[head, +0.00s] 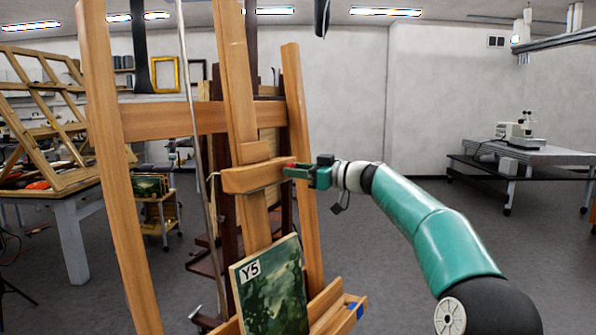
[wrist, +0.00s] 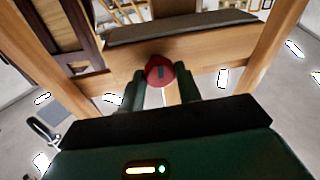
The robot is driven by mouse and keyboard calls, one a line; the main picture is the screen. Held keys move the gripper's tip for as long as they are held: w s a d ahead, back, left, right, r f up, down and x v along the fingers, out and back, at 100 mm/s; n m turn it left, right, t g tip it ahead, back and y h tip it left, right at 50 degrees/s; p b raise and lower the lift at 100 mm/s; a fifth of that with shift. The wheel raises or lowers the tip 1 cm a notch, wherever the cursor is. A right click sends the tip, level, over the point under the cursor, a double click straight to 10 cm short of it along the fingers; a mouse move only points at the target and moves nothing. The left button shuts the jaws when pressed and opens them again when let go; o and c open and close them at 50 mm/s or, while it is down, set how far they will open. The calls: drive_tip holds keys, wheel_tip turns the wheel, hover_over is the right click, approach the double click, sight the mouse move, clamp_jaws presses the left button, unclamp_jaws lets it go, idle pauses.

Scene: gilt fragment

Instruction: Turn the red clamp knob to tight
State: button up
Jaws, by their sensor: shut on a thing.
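The red clamp knob (wrist: 160,71) shows in the wrist view, between the two dark green fingers of my gripper (wrist: 160,92), which is shut on it. The knob is round, with a small dark mark on its face. In the head view a bit of the red knob (head: 291,166) shows at the right end of the easel's wooden clamp block (head: 245,177). My gripper (head: 297,172) reaches it from the right. The fingers hide most of the knob in that view. I cannot tell how tight the knob is.
The wooden easel (head: 113,150) stands in front of me. A green painting labelled Y5 (head: 275,295) rests on its lower ledge (head: 330,310). A metal rod (head: 200,150) leans along its left side. A table with a microscope (head: 520,155) stands at the far right. Open floor lies between.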

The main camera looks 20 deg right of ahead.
drive_tip(key=m+h, duration=0.2)
drive_tip(key=m, duration=1)
drive_tip(key=a+m+h, duration=0.1)
drive_tip(key=m+h, duration=0.1)
drive_tip(key=m, duration=0.9)
drive_tip(key=r+m+h, duration=0.1)
drive_tip(key=m+h, duration=0.1)
drive_tip(key=m, duration=1)
drive_tip(key=shift+s+a+m+t, duration=0.15)
drive_tip(key=shift+s+m+t, duration=0.05)
drive_tip(key=shift+m+t, duration=0.1)
drive_tip(key=shift+m, duration=1.4)
drive_tip(key=o, duration=1)
drive_tip(key=shift+w+f, duration=0.1)
drive_tip(key=shift+c, duration=0.2)
drive_tip(key=shift+d, duration=0.3)
